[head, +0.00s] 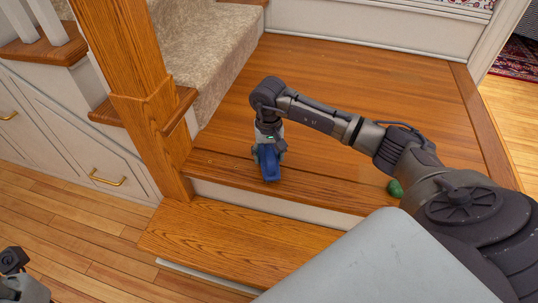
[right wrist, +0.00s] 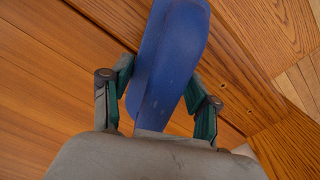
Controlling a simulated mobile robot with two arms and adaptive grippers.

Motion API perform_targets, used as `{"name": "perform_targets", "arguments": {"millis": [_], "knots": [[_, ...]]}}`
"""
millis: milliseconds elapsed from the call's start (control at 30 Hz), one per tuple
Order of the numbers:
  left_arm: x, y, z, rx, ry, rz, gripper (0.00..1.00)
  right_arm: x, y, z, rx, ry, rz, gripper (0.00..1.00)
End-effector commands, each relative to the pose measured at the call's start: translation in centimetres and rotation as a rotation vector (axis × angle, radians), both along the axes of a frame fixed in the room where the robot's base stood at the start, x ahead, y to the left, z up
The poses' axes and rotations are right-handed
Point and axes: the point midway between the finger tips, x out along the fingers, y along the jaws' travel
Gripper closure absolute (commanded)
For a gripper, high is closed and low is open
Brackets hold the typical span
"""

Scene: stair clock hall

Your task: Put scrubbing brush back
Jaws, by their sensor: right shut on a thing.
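The blue scrubbing brush (head: 268,163) is at the front edge of the wooden landing, to the right of the newel post. My right gripper (head: 268,146) points down over it and is shut on it. In the right wrist view the brush's smooth blue back (right wrist: 168,55) stands between the two green-padded fingers of my right gripper (right wrist: 160,97). Its bristles are hidden. I cannot tell whether the brush touches the landing. Part of my left arm (head: 14,265) shows at the bottom left corner; its fingers are not clear.
A wooden newel post (head: 140,85) and carpeted stairs (head: 205,45) stand left of the brush. The landing (head: 350,80) is mostly clear. A small green object (head: 395,188) sits partly hidden by my right arm. A lower wooden step (head: 225,235) lies in front.

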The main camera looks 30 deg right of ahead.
Motion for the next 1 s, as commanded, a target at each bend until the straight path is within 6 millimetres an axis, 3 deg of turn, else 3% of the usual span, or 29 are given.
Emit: {"name": "perform_targets", "arguments": {"millis": [67,100,233,667,900,1000], "knots": [[0.0,0.0,-0.1,0.001,-0.003,0.000,0.60,0.0,0.0,-0.3,0.000,-0.001,0.000,0.73],[0.1,0.0,0.0,0.001,-0.007,0.000,0.60,0.0,0.0,-0.3,-0.001,0.000,0.000,0.38],[0.1,0.0,0.1,0.002,-0.005,0.001,0.60,0.0,0.0,-0.2,-0.001,0.000,0.000,0.17],[-0.1,0.0,0.6,-0.001,-0.010,0.000,0.60,0.0,0.0,0.6,0.000,-0.001,0.000,0.15],[-0.6,0.2,-0.5,-0.004,0.074,-0.003,0.60,0.1,-0.1,5.5,-0.002,-0.004,0.000,0.15],[-0.7,0.2,0.1,-0.006,0.077,-0.004,0.60,0.1,0.0,7.6,-0.001,-0.003,0.002,0.15]]}}
